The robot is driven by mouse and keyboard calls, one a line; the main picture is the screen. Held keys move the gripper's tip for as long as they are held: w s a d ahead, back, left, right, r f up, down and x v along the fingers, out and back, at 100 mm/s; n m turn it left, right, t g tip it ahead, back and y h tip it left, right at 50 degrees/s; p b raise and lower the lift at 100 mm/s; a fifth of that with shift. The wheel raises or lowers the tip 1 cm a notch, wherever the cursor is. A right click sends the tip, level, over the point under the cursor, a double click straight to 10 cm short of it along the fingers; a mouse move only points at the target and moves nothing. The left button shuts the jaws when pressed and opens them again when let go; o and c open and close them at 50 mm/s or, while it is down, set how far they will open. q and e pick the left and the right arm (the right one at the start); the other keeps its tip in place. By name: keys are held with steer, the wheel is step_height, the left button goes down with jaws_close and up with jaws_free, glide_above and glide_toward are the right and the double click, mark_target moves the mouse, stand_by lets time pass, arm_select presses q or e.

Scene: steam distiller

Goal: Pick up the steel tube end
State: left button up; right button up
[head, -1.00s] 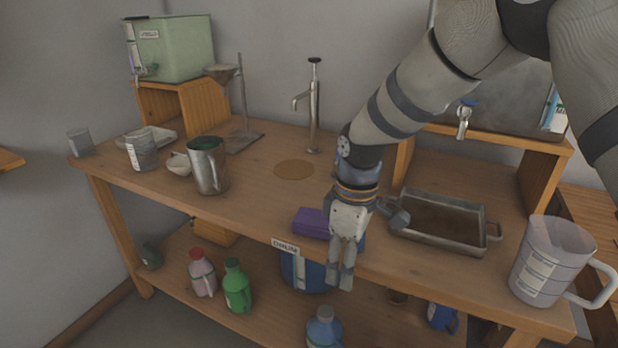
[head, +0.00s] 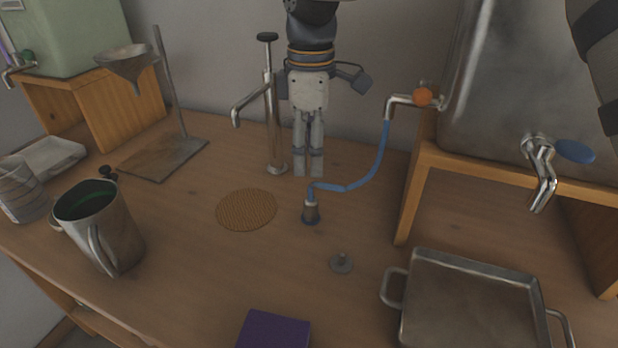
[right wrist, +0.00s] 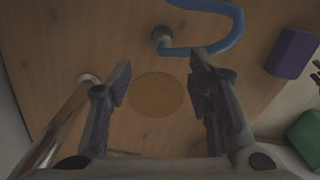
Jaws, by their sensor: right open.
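The steel tube end (head: 311,212) is a short metal fitting on the end of a blue tube (head: 368,177). It stands on the wooden table, right of a round cork mat (head: 247,209). The tube runs up to a tap with an orange knob (head: 423,97). My right gripper (head: 308,174) points down behind the tube end, apart from it. In the right wrist view its fingers (right wrist: 167,103) are spread and empty over the round mat, and the tube end (right wrist: 160,36) shows beyond them near the top. My left gripper is not in view.
A steel spout post (head: 272,130) stands close left of my right gripper. A steel jug (head: 112,240) is at the left, and a steel tray (head: 470,262) is at the right.

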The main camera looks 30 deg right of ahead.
mark_target(311, 199)
steer(key=shift+f, duration=0.35)
steer(key=f, duration=1.1)
steer(key=shift+s, duration=0.2)
jaws_close()
